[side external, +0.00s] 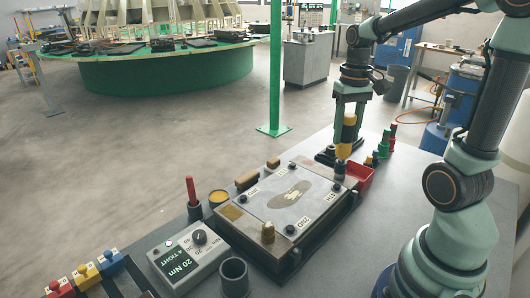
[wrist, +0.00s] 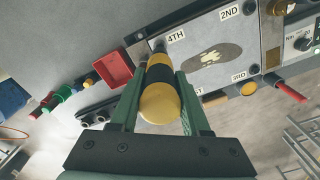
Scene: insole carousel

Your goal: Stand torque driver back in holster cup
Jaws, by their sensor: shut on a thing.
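The torque driver, with a yellow and black handle (side external: 348,131), is upright between the fingers of my gripper (side external: 350,112). In the wrist view the driver (wrist: 160,98) points away from the camera, and my gripper (wrist: 158,85) is closed around its handle. Its lower end is at or just above the plate corner marked 4TH; whether it touches the bolt I cannot tell. A dark, open, empty-looking cup (side external: 234,278), likely the holster cup, stands on the bench at the front, left of the mould plate and well apart from the driver. I cannot make it out in the wrist view.
The mould plate (side external: 262,213) with numbered corner bolts fills the middle bench. A torque box (side external: 188,252) reads 20 Nm, A TIGHT. A red-handled tool (side external: 191,190) stands upright beyond it. A red tray (side external: 360,180) and several coloured tools are right of the driver.

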